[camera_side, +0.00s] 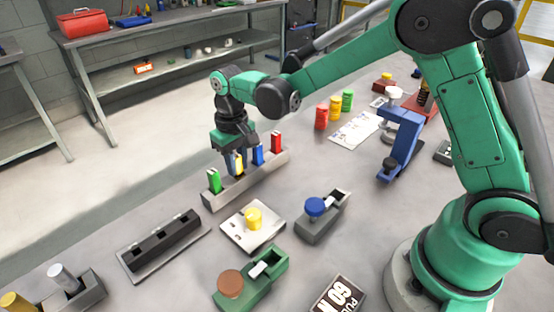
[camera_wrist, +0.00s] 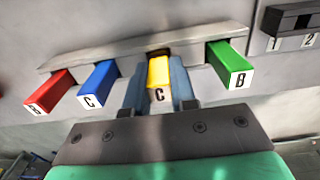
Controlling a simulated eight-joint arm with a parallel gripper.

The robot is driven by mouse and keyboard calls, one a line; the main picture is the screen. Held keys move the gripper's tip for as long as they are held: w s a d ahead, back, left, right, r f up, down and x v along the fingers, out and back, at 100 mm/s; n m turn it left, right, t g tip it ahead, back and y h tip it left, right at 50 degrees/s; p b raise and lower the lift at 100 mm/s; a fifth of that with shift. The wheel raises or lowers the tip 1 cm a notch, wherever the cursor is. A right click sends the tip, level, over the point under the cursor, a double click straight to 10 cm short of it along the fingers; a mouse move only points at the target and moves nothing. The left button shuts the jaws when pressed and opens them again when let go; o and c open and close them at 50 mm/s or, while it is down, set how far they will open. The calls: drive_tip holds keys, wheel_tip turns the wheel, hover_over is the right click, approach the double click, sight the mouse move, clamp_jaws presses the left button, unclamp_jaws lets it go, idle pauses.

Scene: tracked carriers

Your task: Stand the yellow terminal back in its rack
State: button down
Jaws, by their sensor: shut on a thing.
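The yellow terminal (camera_wrist: 159,74), marked C on its end face, is between the two blue fingers of my gripper (camera_wrist: 158,90). My gripper, also in the side view (camera_side: 236,162), is shut on it. The terminal stands in line with the grey rack (camera_side: 221,196), between the green terminal (camera_side: 214,181) and the blue terminal (camera_side: 258,155). The red terminal (camera_side: 277,142) stands at the rack's far end. The yellow terminal's lower end is at the rack's top, a dark edge showing beside it in the wrist view; I cannot tell whether it is fully seated.
In front of the rack are a white plate with a yellow knob (camera_side: 253,217), a grey fixture with a blue knob (camera_side: 314,207) and a dark slotted block (camera_side: 158,240). Red, yellow and green cylinders (camera_side: 335,108) stand behind. The floor left of the rack is clear.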

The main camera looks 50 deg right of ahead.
idle(0.3)
drive_tip(key=shift+c, duration=0.8)
unclamp_jaws()
drive_tip(key=shift+r, duration=3.45)
